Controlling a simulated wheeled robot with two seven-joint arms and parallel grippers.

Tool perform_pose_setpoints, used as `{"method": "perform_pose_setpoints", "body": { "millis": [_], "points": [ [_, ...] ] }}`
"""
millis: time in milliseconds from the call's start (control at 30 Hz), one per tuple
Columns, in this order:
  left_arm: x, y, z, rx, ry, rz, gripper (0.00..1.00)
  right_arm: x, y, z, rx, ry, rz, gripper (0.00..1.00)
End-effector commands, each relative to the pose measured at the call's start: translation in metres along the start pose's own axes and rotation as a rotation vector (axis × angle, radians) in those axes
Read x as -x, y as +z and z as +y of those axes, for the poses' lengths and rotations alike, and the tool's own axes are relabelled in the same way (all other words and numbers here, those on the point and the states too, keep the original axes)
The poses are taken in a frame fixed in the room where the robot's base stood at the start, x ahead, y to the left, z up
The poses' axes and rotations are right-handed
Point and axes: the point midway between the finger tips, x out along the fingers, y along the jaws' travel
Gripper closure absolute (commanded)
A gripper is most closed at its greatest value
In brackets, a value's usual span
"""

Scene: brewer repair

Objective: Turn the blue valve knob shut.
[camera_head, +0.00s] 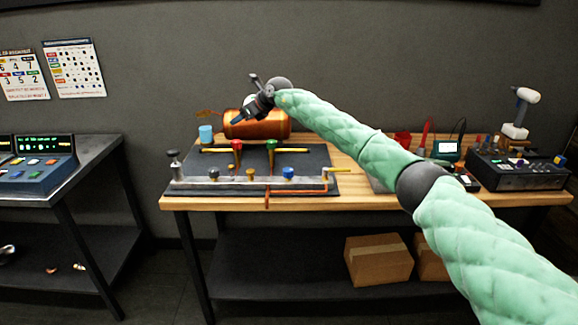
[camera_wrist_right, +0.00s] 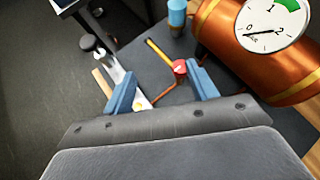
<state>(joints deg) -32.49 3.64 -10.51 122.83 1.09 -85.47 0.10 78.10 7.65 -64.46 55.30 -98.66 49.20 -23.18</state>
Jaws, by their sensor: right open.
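The blue valve knob (camera_head: 288,172) sits on the grey pipe manifold (camera_head: 215,184) at the front of the dark mat, right of the middle. I cannot make it out in the right wrist view. My right gripper (camera_head: 244,100) is raised above the back of the bench, in front of the copper tank, well above and left of the blue knob. In the right wrist view its two blue-grey fingers (camera_wrist_right: 163,86) are apart with nothing held between them. A red knob (camera_wrist_right: 180,67) shows beyond the fingers. My left gripper is not in view.
The copper tank (camera_head: 257,125) with a gauge (camera_wrist_right: 271,25) stands at the mat's back, beside a blue cup (camera_head: 206,133). A black console (camera_head: 515,172) is at right. The mat (camera_head: 318,160) has bare room.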

Motion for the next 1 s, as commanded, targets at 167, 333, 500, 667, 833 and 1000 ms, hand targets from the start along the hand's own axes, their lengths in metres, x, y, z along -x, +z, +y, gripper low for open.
{"method": "perform_pose_setpoints", "body": {
  "millis": [167, 333, 500, 667, 833, 1000],
  "points": [
    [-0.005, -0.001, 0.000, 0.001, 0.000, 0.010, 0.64, 0.008, -0.078, -0.026, 0.086, 0.001, 0.332, 0.42],
    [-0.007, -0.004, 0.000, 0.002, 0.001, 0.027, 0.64, 0.034, -0.133, -0.032, 0.157, 0.044, 0.626, 0.42],
    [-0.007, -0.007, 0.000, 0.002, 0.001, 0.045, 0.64, 0.062, -0.163, -0.025, 0.203, 0.122, 0.841, 0.42],
    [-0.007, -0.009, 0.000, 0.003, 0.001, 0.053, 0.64, 0.078, -0.175, -0.017, 0.226, 0.195, 0.934, 0.42],
    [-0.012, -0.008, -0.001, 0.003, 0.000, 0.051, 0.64, 0.077, -0.179, -0.016, 0.254, 0.215, 0.937, 0.42],
    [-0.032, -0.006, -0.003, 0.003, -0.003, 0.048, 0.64, 0.068, -0.190, -0.015, 0.252, 0.216, 0.937, 0.42]
  ]
}}
